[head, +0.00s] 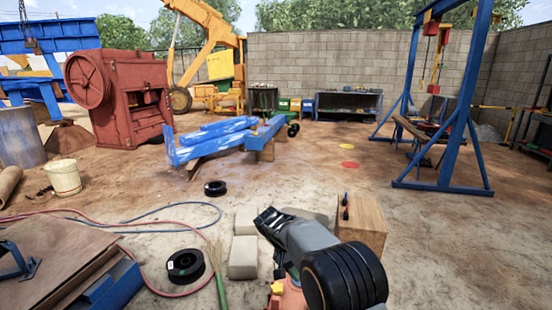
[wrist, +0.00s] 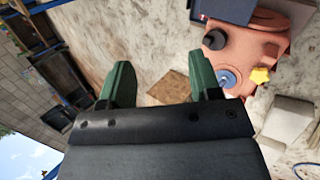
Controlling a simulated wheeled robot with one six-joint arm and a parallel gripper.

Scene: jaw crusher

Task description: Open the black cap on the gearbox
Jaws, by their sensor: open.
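The gearbox is a salmon-orange housing (wrist: 238,52) at the upper right of the wrist view. The black cap (wrist: 215,39) sits on it near its left edge. A blue cap (wrist: 228,78) and a yellow star-shaped knob (wrist: 260,75) are on the same housing. My gripper (wrist: 162,75) has two green fingers spread wide apart with nothing between them. In this view the black cap lies to the right of the right finger, apart from it. In the head view only part of the gearbox (head: 291,297) shows at the bottom edge, and I cannot make out the black cap there.
In the head view, a wooden block (head: 365,225) and pale stone blocks (head: 243,257) stand near my arm. Black spools (head: 186,266) and hoses lie to the left. A blue gantry frame (head: 442,187) stands at the right.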

